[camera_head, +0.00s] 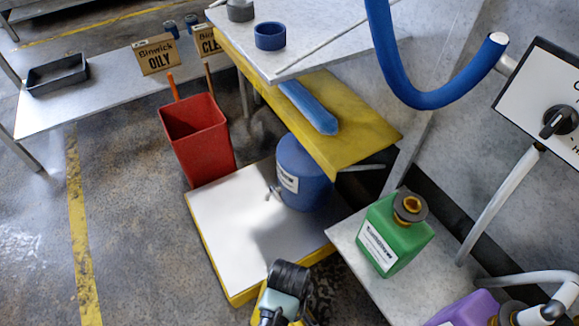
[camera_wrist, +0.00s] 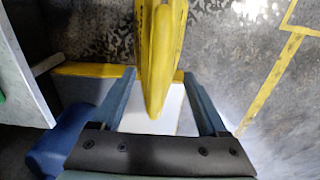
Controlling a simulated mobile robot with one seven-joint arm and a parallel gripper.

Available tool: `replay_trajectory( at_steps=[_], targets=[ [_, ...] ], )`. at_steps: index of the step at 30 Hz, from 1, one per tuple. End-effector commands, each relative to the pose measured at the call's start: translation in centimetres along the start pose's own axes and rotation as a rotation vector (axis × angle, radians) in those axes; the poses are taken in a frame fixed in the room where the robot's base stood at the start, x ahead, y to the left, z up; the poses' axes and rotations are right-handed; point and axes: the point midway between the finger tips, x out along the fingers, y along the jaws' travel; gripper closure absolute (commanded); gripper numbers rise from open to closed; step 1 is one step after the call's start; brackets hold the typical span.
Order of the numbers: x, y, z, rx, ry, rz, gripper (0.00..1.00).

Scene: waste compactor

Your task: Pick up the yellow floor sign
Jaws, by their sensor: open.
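The yellow floor sign (camera_wrist: 160,55) shows in the wrist view as a narrow, upright yellow shape at top centre. Its rounded lower end lies in the picture between the two fingers of my gripper (camera_wrist: 159,74). The fingers are spread apart, one on each side of the sign, with a visible gap to it; I cannot tell how far it is in depth. In the head view my gripper is low at the centre, by the near edge of the white platform (camera_head: 235,225). The sign is mostly hidden there behind my arm, with only yellow slivers beside it.
The platform has a yellow rim and holds a blue drum (camera_head: 305,180). A red bin (camera_head: 197,140) stands behind it. A green canister (camera_head: 395,235) and a purple one (camera_head: 465,310) stand at right. Open floor lies left, with a yellow line (camera_head: 78,215).

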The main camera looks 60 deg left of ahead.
Motion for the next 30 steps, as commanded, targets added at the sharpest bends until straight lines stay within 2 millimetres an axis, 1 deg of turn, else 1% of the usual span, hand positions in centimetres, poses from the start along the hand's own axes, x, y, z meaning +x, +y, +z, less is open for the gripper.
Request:
replay_trajectory(
  at_steps=[1, 6, 9, 16, 17, 18, 23, 27, 29, 30],
  targets=[
    [0.9, 0.1, 0.0, 0.000, 0.000, 0.000, 0.24],
    [3.6, 0.2, -0.1, 0.000, -0.001, -0.002, 0.24],
    [4.6, 0.2, -0.1, 0.000, 0.000, -0.002, 0.24],
    [4.6, 0.2, -0.1, 0.001, 0.001, 0.000, 0.24],
    [4.6, 0.2, -0.1, 0.001, 0.001, 0.000, 0.27],
    [4.6, 0.2, -0.1, 0.001, 0.001, 0.000, 0.34],
    [4.6, 0.2, -0.1, 0.001, 0.001, 0.000, 0.63],
    [4.6, 0.2, -0.1, 0.001, 0.000, 0.000, 0.88],
    [4.6, 0.2, -0.1, 0.001, 0.000, -0.001, 0.99],
    [4.6, 0.2, -0.1, 0.001, 0.000, -0.001, 1.00]
  ],
)
